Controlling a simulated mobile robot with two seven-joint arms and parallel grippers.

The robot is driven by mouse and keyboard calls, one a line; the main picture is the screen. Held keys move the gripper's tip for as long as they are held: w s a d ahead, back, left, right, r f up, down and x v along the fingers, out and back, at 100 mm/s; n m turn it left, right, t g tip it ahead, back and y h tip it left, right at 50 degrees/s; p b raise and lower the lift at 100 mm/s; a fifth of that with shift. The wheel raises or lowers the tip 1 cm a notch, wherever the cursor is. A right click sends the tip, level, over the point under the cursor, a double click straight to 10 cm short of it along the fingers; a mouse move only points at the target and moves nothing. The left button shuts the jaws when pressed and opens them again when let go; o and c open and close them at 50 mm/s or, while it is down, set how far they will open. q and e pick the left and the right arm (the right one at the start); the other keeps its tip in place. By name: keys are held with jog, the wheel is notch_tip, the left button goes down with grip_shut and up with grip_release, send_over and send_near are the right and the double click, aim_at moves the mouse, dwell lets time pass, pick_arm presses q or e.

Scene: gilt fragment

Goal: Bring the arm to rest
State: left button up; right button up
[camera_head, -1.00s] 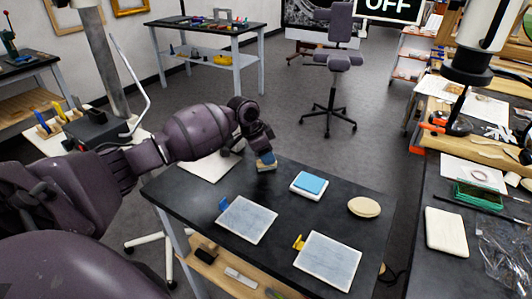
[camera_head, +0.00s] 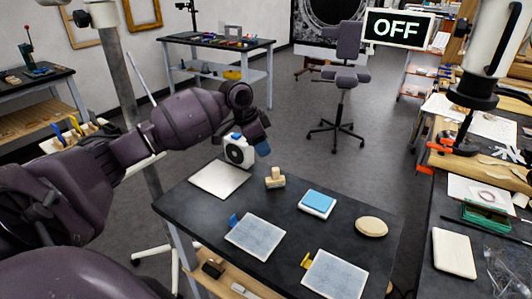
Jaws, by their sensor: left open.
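My left arm comes in from the left, over the far left part of the dark table (camera_head: 290,222). My left gripper (camera_head: 263,149) is open and empty, with a blue fingertip showing. It hangs above and a little behind a small wooden block with an upright knob (camera_head: 275,178). The block stands on the table, apart from the gripper.
A white device with a round dark face (camera_head: 238,151) is close beside the gripper, behind a pale sheet (camera_head: 219,178). A blue-topped white pad (camera_head: 317,203), an oval wooden piece (camera_head: 371,226) and two grey-blue plates (camera_head: 255,236) (camera_head: 335,275) lie on the table.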

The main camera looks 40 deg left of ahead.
pick_arm(q)
jog(key=shift+s+a+r, duration=0.1)
jog(key=shift+s+r, duration=0.05)
jog(key=shift+r, duration=0.25)
